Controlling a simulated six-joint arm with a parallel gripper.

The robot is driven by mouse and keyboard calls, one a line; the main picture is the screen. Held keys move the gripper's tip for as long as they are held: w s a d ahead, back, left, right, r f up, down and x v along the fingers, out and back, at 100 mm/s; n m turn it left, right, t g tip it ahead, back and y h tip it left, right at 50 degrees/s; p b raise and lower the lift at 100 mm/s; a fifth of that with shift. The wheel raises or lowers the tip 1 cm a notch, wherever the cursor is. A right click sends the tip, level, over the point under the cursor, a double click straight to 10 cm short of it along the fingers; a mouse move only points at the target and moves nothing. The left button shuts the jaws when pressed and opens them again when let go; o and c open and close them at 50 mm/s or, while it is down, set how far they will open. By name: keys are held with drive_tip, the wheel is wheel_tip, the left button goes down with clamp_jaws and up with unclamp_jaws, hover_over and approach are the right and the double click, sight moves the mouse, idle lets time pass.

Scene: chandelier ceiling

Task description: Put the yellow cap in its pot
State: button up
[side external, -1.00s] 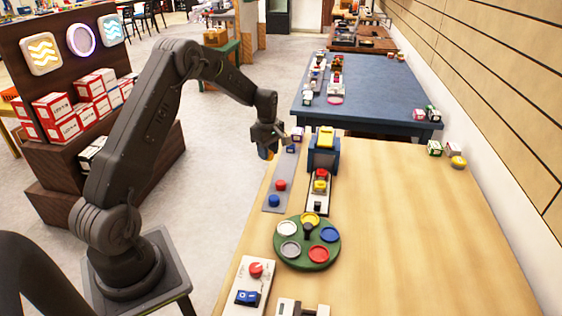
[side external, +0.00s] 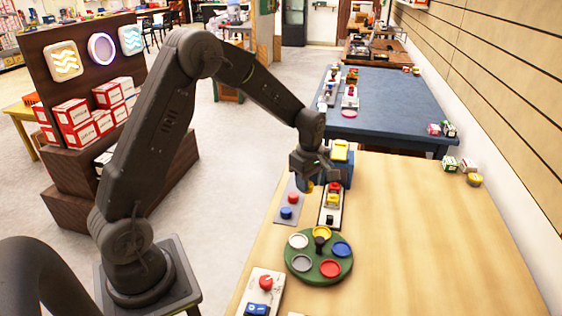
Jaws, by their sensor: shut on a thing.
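My gripper (side external: 313,174) is shut on a small yellow-orange thing (side external: 309,187), which I take for the yellow cap. The fingers hide most of it. It hangs above the far left part of the wooden table, in front of the blue machine with a yellow top (side external: 340,150). A green round tray (side external: 318,277) stands nearer the camera. It bears several round pots in white, blue, red, grey and yellow. The yellow pot (side external: 322,231) is at the tray's far side, partly behind a black knob. My gripper is apart from the tray.
A grey panel with red and blue buttons (side external: 285,216) and a small block with red and yellow parts (side external: 332,203) lie below the gripper. A switch box (side external: 264,290) is at the front. Boxes and a yellow round thing (side external: 474,180) stand far right. The table's right side is clear.

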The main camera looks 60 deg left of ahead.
approach(322, 234)
drive_tip(key=shift+f, duration=2.1)
drive_tip(key=shift+f, duration=1.05)
idle(0.8)
drive_tip(key=o, duration=1.4)
drive_tip(key=shift+c, duration=0.2)
wheel_tip(322, 234, up, 8)
drive_tip(key=shift+f, duration=0.25)
idle(0.3)
